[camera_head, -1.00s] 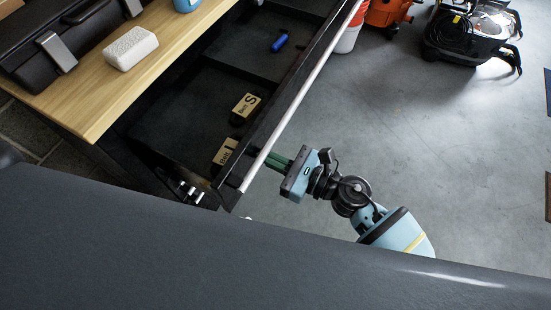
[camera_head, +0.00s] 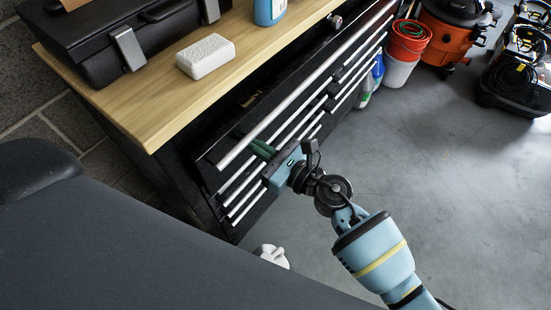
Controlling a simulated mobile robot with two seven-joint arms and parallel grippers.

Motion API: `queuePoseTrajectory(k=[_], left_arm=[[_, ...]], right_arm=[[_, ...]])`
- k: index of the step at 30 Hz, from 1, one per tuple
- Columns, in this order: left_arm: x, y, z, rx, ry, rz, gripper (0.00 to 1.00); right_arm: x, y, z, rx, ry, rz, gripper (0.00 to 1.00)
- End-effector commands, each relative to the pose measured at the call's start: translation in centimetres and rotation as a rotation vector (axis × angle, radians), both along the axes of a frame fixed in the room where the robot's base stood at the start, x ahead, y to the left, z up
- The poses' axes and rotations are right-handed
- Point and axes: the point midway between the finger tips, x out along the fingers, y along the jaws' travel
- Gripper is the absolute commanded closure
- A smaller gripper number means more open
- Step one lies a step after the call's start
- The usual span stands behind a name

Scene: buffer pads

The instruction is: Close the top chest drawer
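The top drawer (camera_head: 300,88) of the dark chest under the wooden top stands slightly open. Its front, with a long silver handle strip, sits out from the wooden top's edge, and a narrow dark gap shows behind it. Little of the inside can be made out. My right gripper (camera_head: 262,149) is at the near part of the drawer front, its green fingers close together at the handle strip and holding nothing visible. Whether they touch the front is hard to tell. My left gripper is not in view.
The wooden top (camera_head: 150,110) holds a black toolbox (camera_head: 120,40), a white block (camera_head: 205,56) and a blue bottle (camera_head: 269,10). Lower drawers look shut. A red-and-white bucket (camera_head: 404,50) and an orange vacuum (camera_head: 450,35) stand beyond.

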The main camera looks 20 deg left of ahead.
Motion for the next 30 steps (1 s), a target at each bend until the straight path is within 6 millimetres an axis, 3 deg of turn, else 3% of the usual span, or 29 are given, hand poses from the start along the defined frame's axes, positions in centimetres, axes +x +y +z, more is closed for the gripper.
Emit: queuePoseTrajectory(k=[3,10,30], left_arm=[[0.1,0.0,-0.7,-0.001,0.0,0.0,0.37],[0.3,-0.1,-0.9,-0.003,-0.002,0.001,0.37],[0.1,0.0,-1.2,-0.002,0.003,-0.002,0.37]], right_arm=[[0.5,2.0,-0.2,0.001,0.001,0.0,1.0],[1.0,3.9,-0.1,0.001,0.002,0.0,1.0],[1.4,4.3,0.3,0.004,-0.005,-0.003,1.0]])
